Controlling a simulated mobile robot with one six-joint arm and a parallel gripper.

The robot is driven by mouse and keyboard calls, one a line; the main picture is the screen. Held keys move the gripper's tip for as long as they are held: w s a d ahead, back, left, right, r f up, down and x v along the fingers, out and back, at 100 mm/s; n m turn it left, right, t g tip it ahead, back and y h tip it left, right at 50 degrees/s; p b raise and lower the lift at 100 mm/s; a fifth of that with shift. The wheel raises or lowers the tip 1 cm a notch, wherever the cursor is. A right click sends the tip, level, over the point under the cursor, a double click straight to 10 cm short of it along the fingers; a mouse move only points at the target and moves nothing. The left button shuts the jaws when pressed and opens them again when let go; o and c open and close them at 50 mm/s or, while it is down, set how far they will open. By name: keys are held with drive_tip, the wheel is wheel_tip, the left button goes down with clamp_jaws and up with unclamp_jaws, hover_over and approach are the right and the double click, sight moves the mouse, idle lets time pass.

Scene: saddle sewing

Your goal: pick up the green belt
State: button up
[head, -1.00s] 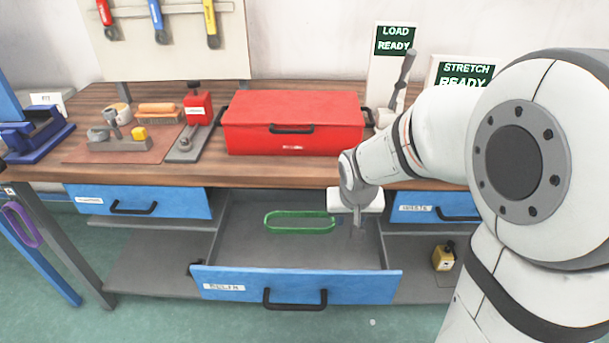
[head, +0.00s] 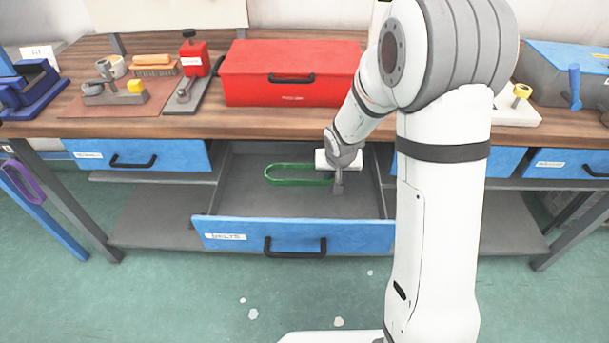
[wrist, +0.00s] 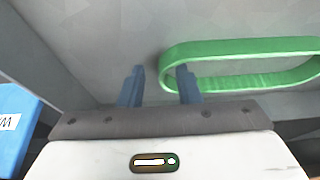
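The green belt (head: 290,174) is a long closed loop lying in the open drawer marked BELTS (head: 295,236). My gripper (head: 338,188) is down over the drawer at the belt's right end and hides part of it in the head view. I cannot tell whether finger and belt touch.
The drawer stands pulled out under the wooden bench (head: 225,124). A red toolbox (head: 290,92) sits on the bench above it. A closed blue drawer (head: 140,155) is to the left. A purple belt (head: 22,180) hangs at the far left.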

drive_tip(key=shift+c, duration=0.4)
clamp_jaws()
